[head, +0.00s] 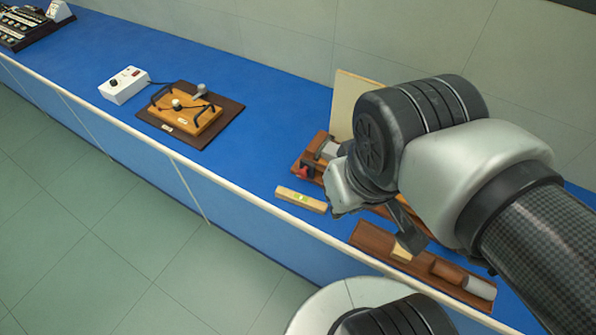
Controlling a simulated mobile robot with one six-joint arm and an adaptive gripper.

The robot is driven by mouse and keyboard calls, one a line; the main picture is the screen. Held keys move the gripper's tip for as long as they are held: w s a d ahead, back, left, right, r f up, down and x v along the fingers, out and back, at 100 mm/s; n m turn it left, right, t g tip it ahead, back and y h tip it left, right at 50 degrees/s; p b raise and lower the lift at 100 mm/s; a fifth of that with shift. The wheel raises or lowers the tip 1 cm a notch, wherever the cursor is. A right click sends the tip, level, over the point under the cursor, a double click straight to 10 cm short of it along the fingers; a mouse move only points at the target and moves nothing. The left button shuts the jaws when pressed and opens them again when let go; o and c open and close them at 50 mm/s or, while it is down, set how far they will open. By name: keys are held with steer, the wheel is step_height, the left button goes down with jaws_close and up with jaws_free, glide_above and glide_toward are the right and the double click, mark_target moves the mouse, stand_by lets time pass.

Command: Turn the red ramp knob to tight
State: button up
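A small red knob (304,171) shows at the left end of a wooden apparatus (314,150) on the blue bench, just left of my wrist. It is probably the ramp knob; its setting is too small to read. Most of the apparatus is hidden behind my arm. My gripper (407,222) is only partly seen, as dark parts below my wrist over the bench, right of the red knob and apart from it. Its fingertips are not clear, so I cannot tell whether it is open or shut.
A spirit level (301,199) lies by the bench's front edge. A wooden tray (372,237) with a block and a cylinder is at the lower right. A cream panel (353,101) stands behind. A wooden board with handles (190,113) and a white box (124,85) are further left, with clear blue bench around.

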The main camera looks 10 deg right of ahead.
steer(key=o, duration=0.7)
steer(key=w+f+n+g+h, duration=0.1)
steer(key=w+n, duration=0.1)
steer(key=w+f+n+g+h, duration=0.3)
steer(key=w+f+n, duration=0.1)
steer(key=shift+w+a+n+g+h+p, duration=0.1)
steer(key=shift+a+n+g+h+p, duration=0.2)
steer(key=shift+p, duration=0.1)
steer(key=shift+c, duration=0.2)
steer(key=shift+o, duration=0.2)
steer(key=w+a+f+n+h, duration=0.3)
steer(key=w+f+n+h, duration=0.2)
steer(key=f+n, duration=0.1)
steer(key=shift+w+a+f+p, duration=0.2)
steer(key=shift+w+f+p, duration=0.1)
steer(key=shift+w, duration=0.1)
steer(key=n+t+h+p, duration=0.1)
steer(key=n+t+h, duration=0.3)
steer(key=n+t, duration=0.95)
glide_toward(300, 176)
steer(key=shift+n+g, duration=0.65)
steer(key=shift+g, duration=0.3)
steer(key=x, duration=0.6)
steer(key=r+x, duration=0.1)
steer(key=x, duration=0.2)
steer(key=shift+w+b, duration=0.4)
steer(key=shift+w, duration=0.05)
steer(key=shift+a, duration=0.1)
steer(key=c, duration=1.1)
